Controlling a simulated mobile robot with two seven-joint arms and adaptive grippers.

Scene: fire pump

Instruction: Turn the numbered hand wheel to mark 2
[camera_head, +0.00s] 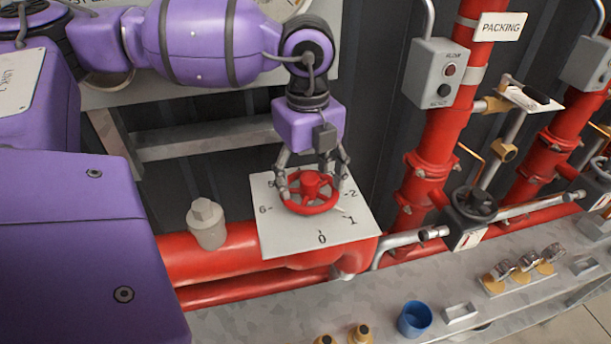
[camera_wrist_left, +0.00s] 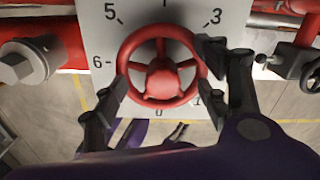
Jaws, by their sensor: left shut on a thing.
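The red hand wheel (camera_head: 310,204) sits on a pale square plate (camera_head: 278,239) with numbers around it. In the head view, the marks 0, 1 and 2 show at its front and right, and 6 at its left. My left gripper (camera_head: 313,183) reaches down from above, its fingers on opposite sides of the rim, shut on the wheel. The wheel (camera_wrist_left: 161,66) also shows in the left wrist view, with 5, 6, 3, 1 and 0 readable around it. Fingers hide part of the plate, and I cannot tell exactly which mark the wheel indicates. My right gripper is out of view.
A grey square-headed plug (camera_head: 206,222) stands on the red pipe left of the plate. A grey switch box (camera_head: 436,80), red vertical pipes and a dark hand wheel (camera_head: 475,204) are at right. A blue cup (camera_head: 414,319) and brass fittings (camera_head: 360,334) are on the front ledge.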

